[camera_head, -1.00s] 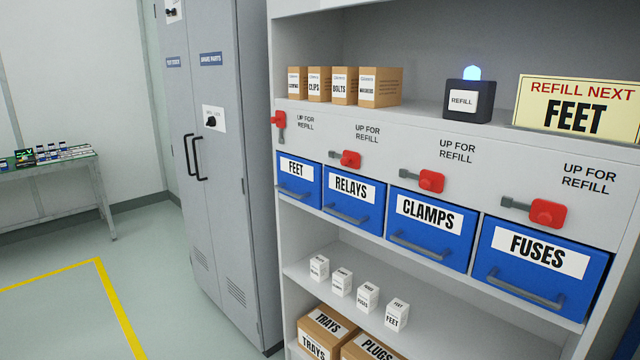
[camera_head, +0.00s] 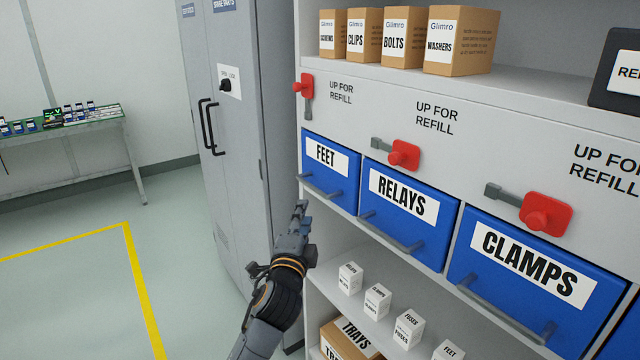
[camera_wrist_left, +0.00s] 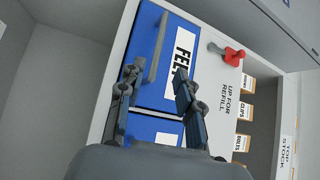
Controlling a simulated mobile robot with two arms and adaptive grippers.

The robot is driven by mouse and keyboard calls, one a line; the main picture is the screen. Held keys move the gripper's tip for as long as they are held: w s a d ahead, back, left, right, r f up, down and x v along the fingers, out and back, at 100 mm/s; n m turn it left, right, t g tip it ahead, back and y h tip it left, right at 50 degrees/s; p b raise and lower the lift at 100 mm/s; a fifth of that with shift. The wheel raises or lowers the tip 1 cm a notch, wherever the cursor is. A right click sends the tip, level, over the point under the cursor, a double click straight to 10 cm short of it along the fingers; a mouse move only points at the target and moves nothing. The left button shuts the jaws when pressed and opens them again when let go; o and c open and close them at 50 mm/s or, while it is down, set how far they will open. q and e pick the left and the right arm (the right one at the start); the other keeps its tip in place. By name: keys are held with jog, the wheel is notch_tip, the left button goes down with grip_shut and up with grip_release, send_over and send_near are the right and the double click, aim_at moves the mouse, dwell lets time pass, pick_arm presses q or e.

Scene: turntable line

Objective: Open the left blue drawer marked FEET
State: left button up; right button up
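The blue FEET drawer (camera_head: 345,193) is the leftmost in the row and sits shut in the cabinet, with a grey bar handle (camera_head: 321,186) low on its front. The wrist view also shows the FEET drawer (camera_wrist_left: 182,91) and its handle (camera_wrist_left: 158,45). My left gripper (camera_head: 300,207) is just below and in front of this drawer. In the wrist view, the left gripper (camera_wrist_left: 156,74) has its fingers spread apart, with the handle in line between them. I see no grip on it. My right gripper is out of view.
A red latch (camera_head: 304,84) with its grey lever pointing down is above FEET. The RELAYS drawer (camera_head: 445,220) and CLAMPS drawer (camera_head: 480,280) are shut to the right. Small white boxes (camera_head: 377,300) stand on the shelf below. A grey locker (camera_head: 230,150) is close on the left.

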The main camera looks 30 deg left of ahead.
aim_at(312, 185)
pick_arm(q)
jog(key=x, duration=1.1)
jog(key=shift+f+p, duration=0.1)
jog(key=shift+p, duration=0.3)
jog(key=shift+w+a, duration=0.15)
jog(key=shift+w, duration=0.3)
jog(key=c, duration=0.7)
grip_shut()
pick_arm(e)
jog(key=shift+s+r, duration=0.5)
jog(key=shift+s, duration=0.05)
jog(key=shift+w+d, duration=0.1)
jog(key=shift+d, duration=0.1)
